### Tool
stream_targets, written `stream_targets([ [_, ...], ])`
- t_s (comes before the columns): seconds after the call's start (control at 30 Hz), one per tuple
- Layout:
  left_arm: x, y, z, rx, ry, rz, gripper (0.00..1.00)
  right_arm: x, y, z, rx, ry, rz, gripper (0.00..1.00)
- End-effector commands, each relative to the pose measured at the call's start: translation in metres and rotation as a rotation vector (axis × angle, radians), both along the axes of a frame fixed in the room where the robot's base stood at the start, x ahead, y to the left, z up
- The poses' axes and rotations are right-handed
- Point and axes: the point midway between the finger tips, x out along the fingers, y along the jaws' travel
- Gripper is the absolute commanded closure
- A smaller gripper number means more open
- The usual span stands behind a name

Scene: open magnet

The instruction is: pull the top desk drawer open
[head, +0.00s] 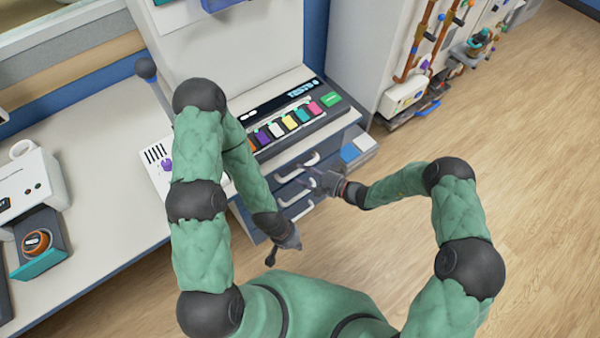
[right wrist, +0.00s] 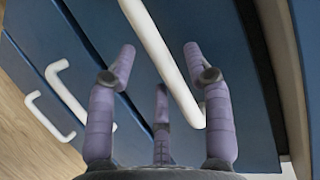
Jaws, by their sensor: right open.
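The top desk drawer has a dark blue front and a white bar handle (head: 298,167); in the right wrist view this handle (right wrist: 160,55) runs diagonally, large and near. The drawer front looks flush with the desk. My right gripper (head: 309,177) is in front of the drawers, just by the top handle. In the right wrist view its purple fingers (right wrist: 158,70) are spread open, with the handle beyond and between the fingertips. I cannot tell whether they touch it.
Lower drawer handles (right wrist: 68,92) sit below the top one. Above the drawers is a panel of coloured keys (head: 290,122). A white counter (head: 90,215) stretches left. A wall unit with copper pipes (head: 415,45) stands at the back. Wooden floor (head: 540,190) lies open on the right.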

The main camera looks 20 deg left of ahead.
Motion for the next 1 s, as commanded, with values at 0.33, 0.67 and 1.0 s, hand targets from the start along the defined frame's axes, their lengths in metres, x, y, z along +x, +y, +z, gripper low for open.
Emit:
stream_targets([
  [0.33, 0.000, 0.000, -0.007, 0.000, 0.000, 0.000, 1.00, 0.006, 0.020, -0.004, 0.000, 0.001, -0.001, 0.49],
  [0.67, 0.000, 0.000, -0.007, 0.000, 0.000, 0.000, 1.00, 0.006, 0.020, -0.003, -0.001, 0.001, -0.001, 0.85],
  [1.0, 0.000, 0.000, -0.006, 0.000, 0.000, 0.000, 1.00, 0.004, 0.017, -0.003, -0.001, 0.002, -0.001, 1.00],
])
